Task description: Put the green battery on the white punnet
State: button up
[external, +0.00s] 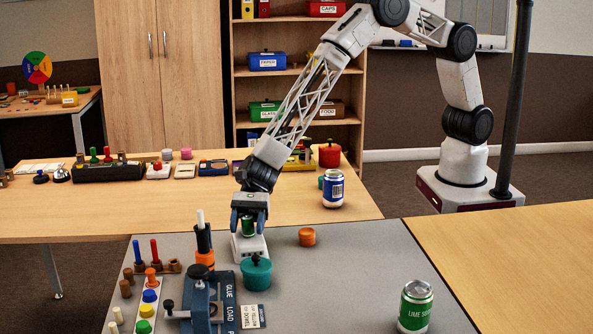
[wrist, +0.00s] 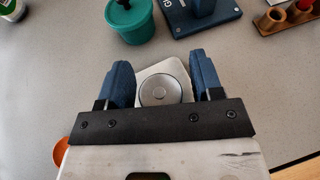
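The green battery (external: 249,228) shows upright between my fingers in the external view, with its lower part hidden by the white punnet (external: 249,247). In the wrist view its round silver end (wrist: 160,91) lies between the fingers, with the white punnet (wrist: 170,68) around and under it. My gripper (external: 250,222) is low over the punnet, fingers pointing down. In the wrist view the gripper (wrist: 163,85) has its fingers on both sides of the battery, with a gap visible on the right side, so it looks open. Whether the battery touches the punnet's floor is hidden.
A teal lidded pot (external: 256,274) stands close in front of the punnet, and a blue device (external: 207,300) stands front left. An orange pot (external: 307,237) is to the right. A green can (external: 415,306) stands front right. The grey mat between them is clear.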

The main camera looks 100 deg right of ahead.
jog(key=shift+r, duration=0.15)
jog(key=shift+d+r, duration=0.2)
jog(key=shift+d, duration=0.15)
jog(key=v, duration=1.1)
jog(key=shift+s+d, duration=0.1)
jog(key=shift+d, duration=0.05)
dwell(0.6)
